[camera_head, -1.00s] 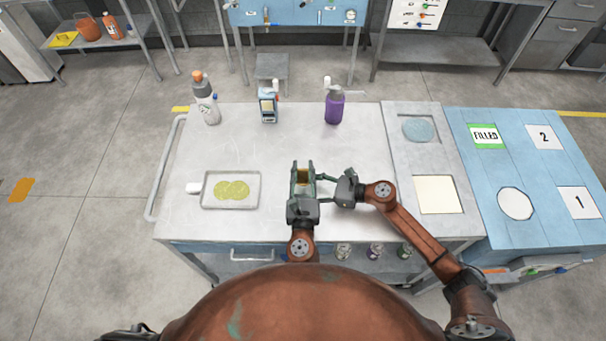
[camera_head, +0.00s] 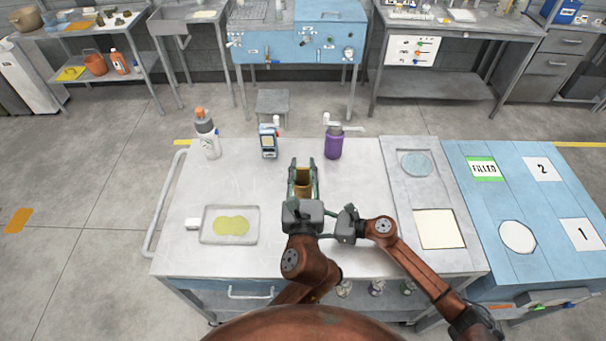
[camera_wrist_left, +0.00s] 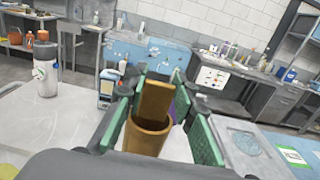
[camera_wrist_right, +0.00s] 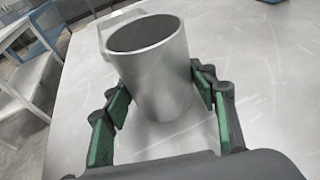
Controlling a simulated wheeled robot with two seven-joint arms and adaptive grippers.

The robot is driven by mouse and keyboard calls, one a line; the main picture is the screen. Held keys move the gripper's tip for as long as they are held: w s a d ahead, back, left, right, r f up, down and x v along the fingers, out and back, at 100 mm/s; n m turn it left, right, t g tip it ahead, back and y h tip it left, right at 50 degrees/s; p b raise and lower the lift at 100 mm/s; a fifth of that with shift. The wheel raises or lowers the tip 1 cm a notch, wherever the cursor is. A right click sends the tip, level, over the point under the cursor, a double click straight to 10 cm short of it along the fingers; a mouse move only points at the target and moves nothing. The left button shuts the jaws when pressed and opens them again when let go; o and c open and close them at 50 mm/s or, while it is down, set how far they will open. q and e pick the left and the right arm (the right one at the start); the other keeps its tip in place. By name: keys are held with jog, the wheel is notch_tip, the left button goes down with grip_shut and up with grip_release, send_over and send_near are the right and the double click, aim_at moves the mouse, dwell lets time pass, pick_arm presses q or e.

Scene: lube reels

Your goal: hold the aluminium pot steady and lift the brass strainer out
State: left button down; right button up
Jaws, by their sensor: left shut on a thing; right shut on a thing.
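The brass strainer (camera_wrist_left: 152,118) is between the green finger pads of my left gripper (camera_head: 302,168), which is shut on it. It also shows between the fingers in the head view (camera_head: 303,182), raised above the table. The aluminium pot (camera_wrist_right: 155,75) stands on the table in the right wrist view. Its mouth is open, and I see no strainer inside. My right gripper (camera_wrist_right: 160,88) is shut around the pot, with one finger on each side. In the head view my left gripper hides the pot and part of the right fingers.
A tray (camera_head: 206,237) with a yellow-green patch lies on the left. A white bottle (camera_head: 208,138), a blue-white container (camera_head: 268,142) and a purple bottle (camera_head: 333,143) stand along the table's back. On the right are a grey panel (camera_head: 424,195) and a blue side table (camera_head: 505,210).

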jog(key=o, duration=0.9)
jog(key=shift+o, duration=0.2)
jog(key=v, duration=1.1)
jog(key=shift+s+d+r, duration=0.1)
jog(key=shift+s+d, duration=0.1)
jog(key=shift+d, duration=0.3)
jog(key=shift+r, duration=0.15)
